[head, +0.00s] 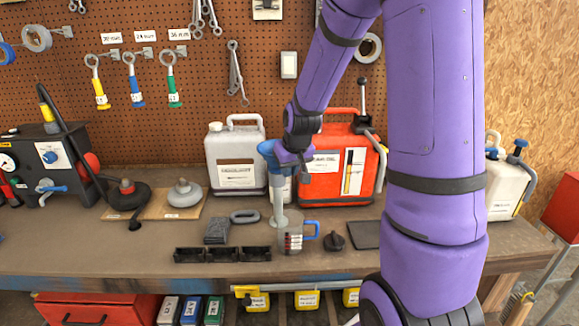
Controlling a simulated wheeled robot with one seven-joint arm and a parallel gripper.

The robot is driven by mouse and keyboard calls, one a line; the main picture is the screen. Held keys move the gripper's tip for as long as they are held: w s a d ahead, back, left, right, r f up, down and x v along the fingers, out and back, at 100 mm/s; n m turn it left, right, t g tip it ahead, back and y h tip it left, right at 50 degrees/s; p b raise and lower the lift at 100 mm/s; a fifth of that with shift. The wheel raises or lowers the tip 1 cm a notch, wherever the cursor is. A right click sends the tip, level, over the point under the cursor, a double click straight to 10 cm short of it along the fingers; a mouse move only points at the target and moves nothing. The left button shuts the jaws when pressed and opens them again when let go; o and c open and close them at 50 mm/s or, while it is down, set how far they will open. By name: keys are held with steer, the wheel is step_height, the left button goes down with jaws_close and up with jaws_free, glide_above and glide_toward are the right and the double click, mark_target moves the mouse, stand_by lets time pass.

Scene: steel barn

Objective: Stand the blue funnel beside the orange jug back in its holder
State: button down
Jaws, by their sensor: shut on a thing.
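The blue funnel (268,147) is upright in front of the gap between the grey jug and the orange jug (311,191). Its long grey spout (277,190) points down at the bench. My gripper (284,156) is shut on the funnel near its top; the wrist partly hides the orange jug. The spout's lower end overlaps a clear measuring cup (293,242) with a blue handle; I cannot tell whether it is inside or behind the cup. I cannot clearly identify the holder.
The grey jug (223,158) stands left of the funnel. A black three-part tray (222,255), a grey block (217,231) and a dark knob (333,241) lie near the cup. A wooden board (152,205) with two round pieces is at left. My arm covers the right side.

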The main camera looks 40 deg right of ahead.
steer(key=shift+f, duration=0.25)
steer(key=c, duration=1.1)
jaws_free()
steer(key=shift+r, duration=0.1)
steer(key=v, duration=1)
steer(key=shift+s+r, duration=0.2)
steer(key=shift+r, duration=0.1)
